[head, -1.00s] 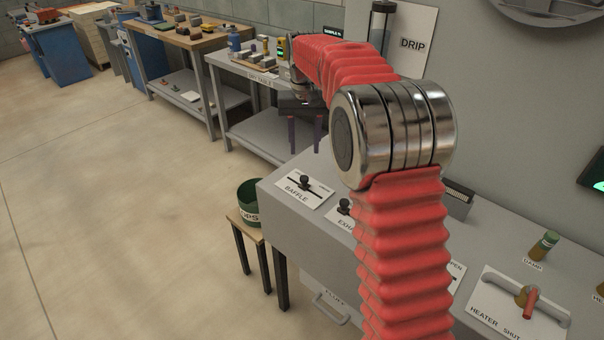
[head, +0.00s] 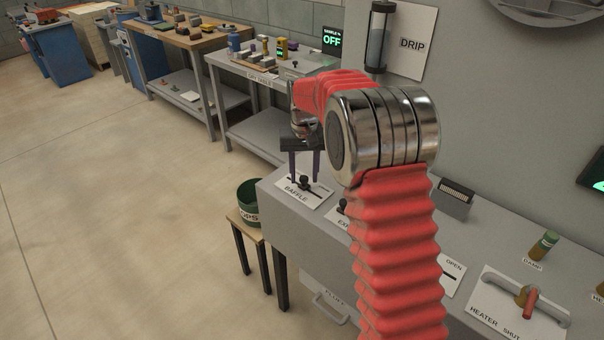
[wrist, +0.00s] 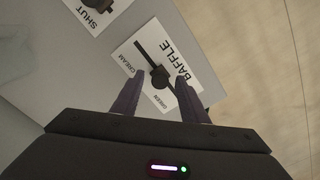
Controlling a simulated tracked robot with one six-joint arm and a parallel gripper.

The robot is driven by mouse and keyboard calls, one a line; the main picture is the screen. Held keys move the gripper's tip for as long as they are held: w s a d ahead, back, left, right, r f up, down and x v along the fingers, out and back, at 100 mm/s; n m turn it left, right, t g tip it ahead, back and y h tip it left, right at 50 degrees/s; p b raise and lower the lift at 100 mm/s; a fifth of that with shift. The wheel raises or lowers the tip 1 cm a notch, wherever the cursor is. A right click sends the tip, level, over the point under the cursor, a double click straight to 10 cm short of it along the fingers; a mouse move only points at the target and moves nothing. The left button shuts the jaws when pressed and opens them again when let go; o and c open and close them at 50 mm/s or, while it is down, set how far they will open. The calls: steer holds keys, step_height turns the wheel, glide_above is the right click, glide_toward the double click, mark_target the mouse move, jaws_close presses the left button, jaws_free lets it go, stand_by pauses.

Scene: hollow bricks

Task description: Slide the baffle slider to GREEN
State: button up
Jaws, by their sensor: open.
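The baffle slider is a black knob (wrist: 160,78) in a dark slot on a white plate (wrist: 140,72) marked BAFFLE. In the wrist view the knob stands near the middle of the slot, between the CREAM and GREEN labels. GREEN is at the slot end closer to my gripper body. In the head view the knob (head: 304,183) is on the left end of the grey bench. My gripper (head: 304,178) points down over the plate, open, with one purple finger on each side of the knob. I cannot tell whether either finger touches it.
A second slider plate marked SHUT (wrist: 97,8) lies beside the baffle plate. A green bin (head: 247,200) stands on a small stool by the bench's left end. A heater shut plate (head: 520,302) with a red handle is at the right. Open floor lies left.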

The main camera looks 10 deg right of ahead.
jaws_close()
stand_by(0.3)
stand_by(0.3)
